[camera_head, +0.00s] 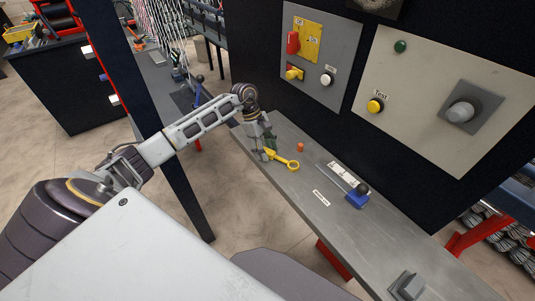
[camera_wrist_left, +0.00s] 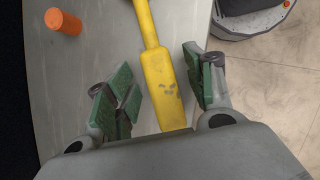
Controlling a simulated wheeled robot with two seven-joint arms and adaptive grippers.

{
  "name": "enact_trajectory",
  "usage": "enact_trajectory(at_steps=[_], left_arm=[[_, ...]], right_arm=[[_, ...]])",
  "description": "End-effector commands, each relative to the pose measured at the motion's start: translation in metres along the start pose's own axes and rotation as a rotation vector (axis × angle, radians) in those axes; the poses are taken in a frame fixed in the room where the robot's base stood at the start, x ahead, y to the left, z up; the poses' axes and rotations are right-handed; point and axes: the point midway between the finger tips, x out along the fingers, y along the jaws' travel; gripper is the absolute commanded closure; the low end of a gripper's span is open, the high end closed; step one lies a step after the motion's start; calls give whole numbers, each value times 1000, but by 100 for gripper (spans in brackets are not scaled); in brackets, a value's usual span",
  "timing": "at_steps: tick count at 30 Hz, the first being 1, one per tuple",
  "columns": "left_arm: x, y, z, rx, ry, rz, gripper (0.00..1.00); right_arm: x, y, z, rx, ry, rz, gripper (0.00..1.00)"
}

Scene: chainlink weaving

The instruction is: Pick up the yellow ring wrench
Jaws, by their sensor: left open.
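The yellow ring wrench (camera_head: 285,161) lies on the grey bench top, its ring end pointing right in the head view. In the left wrist view its wide yellow handle (camera_wrist_left: 165,88) lies between the green-padded fingers. My left gripper (camera_head: 266,152) is low over the handle end of the wrench. It is open in the left wrist view (camera_wrist_left: 160,90), with one finger on each side of the handle and gaps between. The ring end is outside the left wrist view. My right gripper is not in view.
A small orange cylinder (camera_head: 300,147) stands on the bench (camera_head: 290,190) near the wrench; it also shows in the left wrist view (camera_wrist_left: 63,21). Control panels (camera_head: 320,60) rise behind the bench.

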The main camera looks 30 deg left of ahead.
Motion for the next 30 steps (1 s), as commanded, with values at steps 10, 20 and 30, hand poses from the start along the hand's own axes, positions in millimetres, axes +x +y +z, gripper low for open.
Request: enact_trajectory(at_steps=[10,20,30], left_arm=[[1,0,0,0,0,0,46],[1,0,0,0,0,0,73],[1,0,0,0,0,-1,100]], right_arm=[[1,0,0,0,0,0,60],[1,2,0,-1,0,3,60],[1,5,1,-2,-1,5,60]])
